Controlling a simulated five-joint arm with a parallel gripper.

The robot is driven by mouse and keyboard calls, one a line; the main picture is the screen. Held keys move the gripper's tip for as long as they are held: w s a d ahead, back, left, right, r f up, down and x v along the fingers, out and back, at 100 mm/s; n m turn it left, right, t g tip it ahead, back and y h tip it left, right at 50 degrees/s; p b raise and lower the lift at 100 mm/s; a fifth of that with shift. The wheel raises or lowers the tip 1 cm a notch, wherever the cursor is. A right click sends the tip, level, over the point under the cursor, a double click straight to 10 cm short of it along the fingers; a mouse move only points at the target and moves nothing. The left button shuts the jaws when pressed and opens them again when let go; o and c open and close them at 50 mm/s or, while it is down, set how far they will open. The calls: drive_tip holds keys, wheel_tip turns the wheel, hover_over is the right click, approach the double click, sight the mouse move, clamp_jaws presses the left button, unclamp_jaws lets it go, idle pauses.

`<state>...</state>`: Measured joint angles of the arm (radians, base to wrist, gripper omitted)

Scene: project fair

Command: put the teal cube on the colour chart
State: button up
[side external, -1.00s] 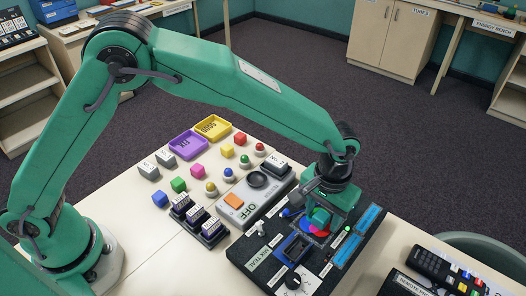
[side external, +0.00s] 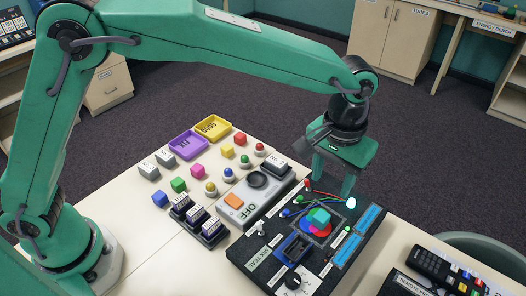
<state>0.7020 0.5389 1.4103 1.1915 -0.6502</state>
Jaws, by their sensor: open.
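The teal cube (side external: 318,217) sits on the colour chart (side external: 317,230), a round disc of coloured patches on the black panel. Red, blue and magenta parts of the chart show around the cube. My gripper (side external: 333,183) is open and empty, above and a little behind the cube, apart from it. One finger hangs down on the right; the other shows on the left.
The black panel (side external: 262,277) carries a blue socket (side external: 293,249), a knob, wires, a lit white lamp (side external: 351,203) and blue displays (side external: 357,236). A grey switch box (side external: 240,207), coloured cubes and buttons, and purple (side external: 188,145) and yellow (side external: 213,128) trays stand left. A remote (side external: 445,272) lies at right.

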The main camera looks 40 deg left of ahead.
drive_tip(key=shift+r, duration=0.4)
idle(0.3)
drive_tip(key=s+a+r+t, duration=0.1)
drive_tip(key=a+r, duration=0.2)
drive_tip(key=a, duration=0.4)
drive_tip(key=s+a+r+t+h, duration=0.1)
drive_tip(key=s+a+r, duration=0.1)
drive_tip(key=a+r, duration=0.3)
drive_tip(key=s+a+r, duration=0.1)
drive_tip(key=a+r, duration=0.1)
drive_tip(key=a, duration=0.6)
drive_tip(key=s+a+f+t+y, duration=0.1)
drive_tip(key=s+a+f+t, duration=0.1)
drive_tip(key=s+a, duration=1.1)
drive_tip(key=shift+s+a+f+n+t, duration=0.3)
drive_tip(key=shift+s+a+t, duration=0.15)
drive_tip(key=shift+t, duration=0.35)
